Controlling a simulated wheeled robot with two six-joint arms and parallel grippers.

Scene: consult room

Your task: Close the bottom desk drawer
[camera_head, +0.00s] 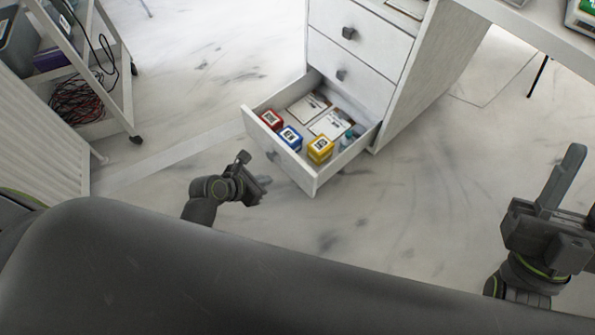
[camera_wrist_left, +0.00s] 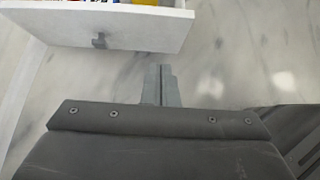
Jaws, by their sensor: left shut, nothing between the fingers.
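The bottom desk drawer (camera_head: 302,175) is pulled out from the white desk pedestal (camera_head: 400,90). It holds red, blue and yellow boxes and white cards or papers. Its white front with a small dark handle also shows at the top left of the left wrist view (camera_wrist_left: 60,28). My left gripper (camera_head: 264,184) is shut and empty, just outside the drawer front and apart from it in the picture. In the left wrist view its closed fingers (camera_wrist_left: 161,84) point toward the floor beside the front's right end. My right gripper (camera_head: 573,170) is at the right edge, far from the drawer; its finger opening is unclear.
The two drawers above (camera_head: 352,55) are shut. A white trolley (camera_head: 115,105) with cables and boxes stands at the left. A white desktop (camera_head: 530,28) reaches to the upper right. The marble floor (camera_head: 400,210) around the drawer is clear.

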